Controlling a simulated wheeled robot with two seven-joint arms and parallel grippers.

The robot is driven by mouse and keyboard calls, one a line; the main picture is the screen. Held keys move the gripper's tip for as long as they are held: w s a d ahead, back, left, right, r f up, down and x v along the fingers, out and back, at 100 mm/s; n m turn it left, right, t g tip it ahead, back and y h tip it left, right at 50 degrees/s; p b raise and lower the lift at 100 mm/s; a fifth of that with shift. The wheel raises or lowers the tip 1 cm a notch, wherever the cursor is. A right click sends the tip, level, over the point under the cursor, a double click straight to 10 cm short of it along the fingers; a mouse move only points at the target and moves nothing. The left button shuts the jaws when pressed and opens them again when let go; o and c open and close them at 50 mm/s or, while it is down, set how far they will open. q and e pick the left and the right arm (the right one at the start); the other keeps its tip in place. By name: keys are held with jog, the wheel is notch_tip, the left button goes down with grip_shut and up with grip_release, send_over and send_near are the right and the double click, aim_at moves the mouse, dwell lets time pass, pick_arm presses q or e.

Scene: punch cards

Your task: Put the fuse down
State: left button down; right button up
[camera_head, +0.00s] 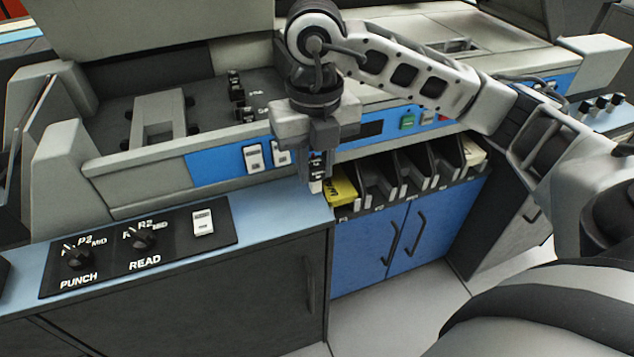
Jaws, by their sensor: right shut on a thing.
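My right gripper (319,152) points down above the right end of the blue counter top. It is shut on the fuse (316,180), a small black and white block that sticks out below the fingers. The fuse's upper part is hidden between the fingers. Its lower end is close to the counter's edge, just left of a yellow item in the card slots; I cannot tell whether it touches the surface. My left gripper is not in view.
A black panel (140,246) with PUNCH and READ knobs and a white switch lies on the blue counter (275,208). Dark card slots (412,172) hold the yellow item (341,192). Blue cabinet doors (385,240) are below. The counter right of the panel is bare.

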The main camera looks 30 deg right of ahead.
jog(key=f, duration=0.1)
jog(key=w+d+f, duration=0.1)
jog(key=w+f, duration=0.1)
jog(key=shift+d, duration=0.35)
jog(key=shift+w+d+f, duration=0.1)
jog(key=shift+f, duration=0.85)
jog(key=shift+w+d+f, duration=0.1)
jog(key=shift+f, duration=0.85)
jog(key=shift+f, duration=0.1)
jog(key=shift+f+b, duration=0.15)
jog(key=shift+b, duration=0.25)
jog(key=o, duration=1)
jog(key=shift+r, duration=0.2)
notch_tip(320, 180, up, 12)
jog(key=shift+r+p, duration=0.1)
jog(key=shift+p, duration=0.8)
